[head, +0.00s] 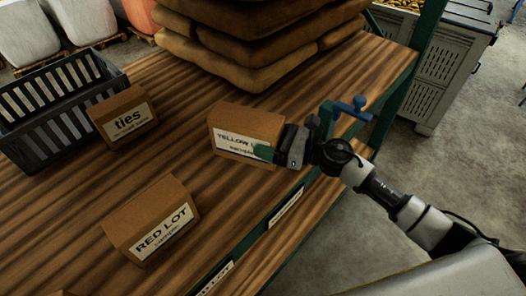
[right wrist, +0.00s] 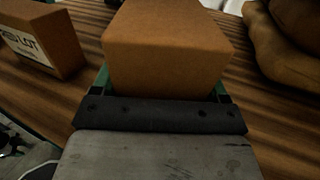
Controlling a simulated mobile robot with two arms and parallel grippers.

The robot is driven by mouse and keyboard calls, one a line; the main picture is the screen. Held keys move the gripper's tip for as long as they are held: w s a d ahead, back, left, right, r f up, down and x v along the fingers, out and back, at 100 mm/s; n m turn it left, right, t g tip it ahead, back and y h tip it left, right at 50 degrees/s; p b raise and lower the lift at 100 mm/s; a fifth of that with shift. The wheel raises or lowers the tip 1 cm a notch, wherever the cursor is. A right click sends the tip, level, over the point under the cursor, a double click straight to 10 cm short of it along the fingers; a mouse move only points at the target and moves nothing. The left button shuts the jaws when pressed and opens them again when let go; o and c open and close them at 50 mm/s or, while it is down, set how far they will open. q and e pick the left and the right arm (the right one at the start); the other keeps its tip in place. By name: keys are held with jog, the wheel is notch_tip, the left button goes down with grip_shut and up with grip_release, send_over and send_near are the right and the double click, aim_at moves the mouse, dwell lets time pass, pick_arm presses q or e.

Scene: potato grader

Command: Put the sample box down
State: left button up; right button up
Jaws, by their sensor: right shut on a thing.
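The sample box is a brown cardboard box (head: 246,123) with a white label reading "YELLOW L…", partly covered by my gripper. My right gripper (head: 268,152) is shut on this box at its right end. The box is at the table's right part, and I cannot tell whether its base touches the wood. In the right wrist view the same box (right wrist: 166,45) fills the space between the green fingers (right wrist: 160,86). The wooden table (head: 215,185) lies under it. My left gripper is not in view.
A "RED LOT" box (head: 150,215) stands at the front, also in the right wrist view (right wrist: 42,40). A "ties" box (head: 122,115) and a dark crate (head: 55,130) are at left. Stacked sacks (head: 262,72) stand behind. A blue-handled clamp (head: 350,108) sits near the right edge. Bare wood lies between the boxes.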

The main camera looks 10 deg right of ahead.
jog(key=shift+w+a+f, duration=0.25)
jog(key=shift+a+f, duration=0.15)
jog(key=shift+f, duration=0.15)
notch_tip(320, 180, down, 2)
jog(key=shift+f, duration=0.1)
jog(key=shift+s+d+f, duration=0.1)
jog(key=shift+d+f, duration=0.05)
jog(key=shift+f, duration=0.35)
jog(key=shift+f, duration=0.25)
jog(key=o, duration=1.5)
jog(key=shift+o, duration=0.2)
